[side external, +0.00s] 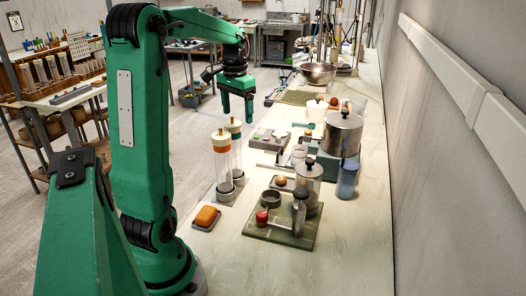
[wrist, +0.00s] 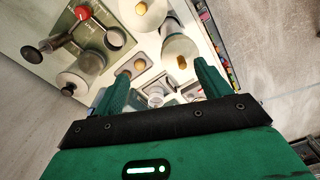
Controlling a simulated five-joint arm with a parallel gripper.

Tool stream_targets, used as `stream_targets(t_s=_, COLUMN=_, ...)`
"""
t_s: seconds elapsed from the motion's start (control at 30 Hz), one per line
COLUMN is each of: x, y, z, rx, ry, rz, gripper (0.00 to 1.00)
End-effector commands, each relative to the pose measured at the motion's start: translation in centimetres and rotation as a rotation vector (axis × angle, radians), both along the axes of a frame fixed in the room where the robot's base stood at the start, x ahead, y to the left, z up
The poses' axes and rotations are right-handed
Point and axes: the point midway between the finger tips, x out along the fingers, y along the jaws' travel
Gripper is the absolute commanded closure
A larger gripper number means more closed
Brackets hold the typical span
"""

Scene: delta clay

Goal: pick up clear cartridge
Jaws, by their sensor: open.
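My gripper (side external: 237,115) hangs open and empty above the bench's left edge, fingers pointing down. Its two fingers also show apart in the wrist view (wrist: 161,72). Two tall clear tubes stand upright near that edge, one with an orange-and-white cap (side external: 222,163) and one with a green-and-white cap (side external: 235,145). A short clear cylinder (side external: 299,153) stands farther right on the bench. I cannot tell for sure which of these is the clear cartridge. My gripper is touching none of them.
A green board (side external: 285,232) carries a red-knobbed piece (side external: 262,217) and a clear lidded jar (side external: 309,184). A metal pot (side external: 342,134) and a blue cup (side external: 347,178) stand right.

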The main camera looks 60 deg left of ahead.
Motion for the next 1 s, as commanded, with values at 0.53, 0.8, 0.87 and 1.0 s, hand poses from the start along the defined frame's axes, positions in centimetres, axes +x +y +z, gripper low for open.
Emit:
stream_targets(t_s=0.53, x=-0.8, y=3.0, z=-1.4, rx=-0.028, ry=0.028, rz=0.030, gripper=0.24)
stream_targets(t_s=0.8, x=-0.8, y=3.0, z=-3.4, rx=-0.028, ry=0.028, rz=0.030, gripper=0.24)
stream_targets(t_s=0.87, x=-0.8, y=3.0, z=-3.5, rx=-0.028, ry=0.028, rz=0.030, gripper=0.24)
stream_targets(t_s=1.0, x=-0.8, y=3.0, z=-3.6, rx=-0.026, ry=0.027, rz=0.030, gripper=0.24)
